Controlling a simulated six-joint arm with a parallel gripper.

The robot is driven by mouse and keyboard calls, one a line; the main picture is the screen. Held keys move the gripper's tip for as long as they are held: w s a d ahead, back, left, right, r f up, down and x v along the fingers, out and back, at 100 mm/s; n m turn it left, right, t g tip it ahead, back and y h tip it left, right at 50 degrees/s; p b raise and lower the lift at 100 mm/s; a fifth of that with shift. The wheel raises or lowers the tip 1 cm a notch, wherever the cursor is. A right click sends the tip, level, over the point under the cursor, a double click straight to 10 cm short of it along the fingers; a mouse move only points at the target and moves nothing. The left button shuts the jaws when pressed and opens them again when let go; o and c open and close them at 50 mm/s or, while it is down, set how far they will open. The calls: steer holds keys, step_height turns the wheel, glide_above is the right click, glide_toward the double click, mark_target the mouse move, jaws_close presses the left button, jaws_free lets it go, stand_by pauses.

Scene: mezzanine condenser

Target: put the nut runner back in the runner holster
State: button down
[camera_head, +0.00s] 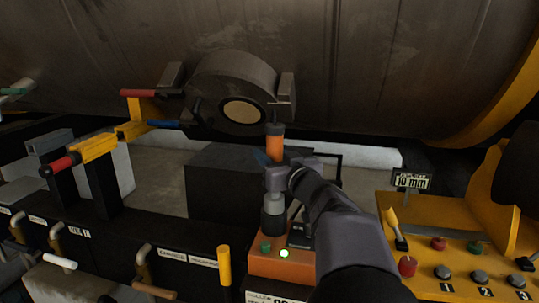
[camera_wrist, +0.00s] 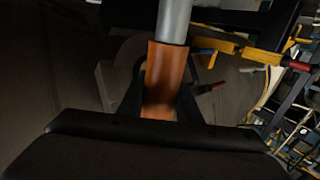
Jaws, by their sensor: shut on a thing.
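The nut runner (camera_head: 275,143) has an orange body with a dark cap and looks upright in the head view. My gripper (camera_head: 272,172) is shut around it. A grey cylindrical section (camera_head: 273,204) shows below the gripper, above an orange box (camera_head: 262,264); I cannot tell whether it touches the box. In the wrist view the orange body (camera_wrist: 165,80) sits between the dark fingers of my gripper (camera_wrist: 158,98), with a grey cylinder (camera_wrist: 174,20) beyond it. I cannot clearly make out the runner holster; my arm hides part of the area right of the runner.
A large dark drum (camera_head: 350,60) fills the back, with a round flange (camera_head: 236,90) behind the runner. A yellow bracket (camera_head: 98,147) with red handles stands left. A yellow control panel (camera_head: 450,262) with buttons and levers is right. Hooks and a yellow post (camera_head: 224,265) line the front left.

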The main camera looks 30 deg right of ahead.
step_height(320, 180, down, 6)
steer(key=b, duration=0.5)
steer(key=shift+f, duration=0.2)
stand_by(3.5)
steer(key=c, duration=1.2)
jaws_free()
steer(key=s+b, duration=0.2)
steer(key=s, duration=0.5)
steer(key=shift+s+a, duration=0.2)
steer(key=shift+a, duration=0.25)
steer(key=shift+f, duration=0.1)
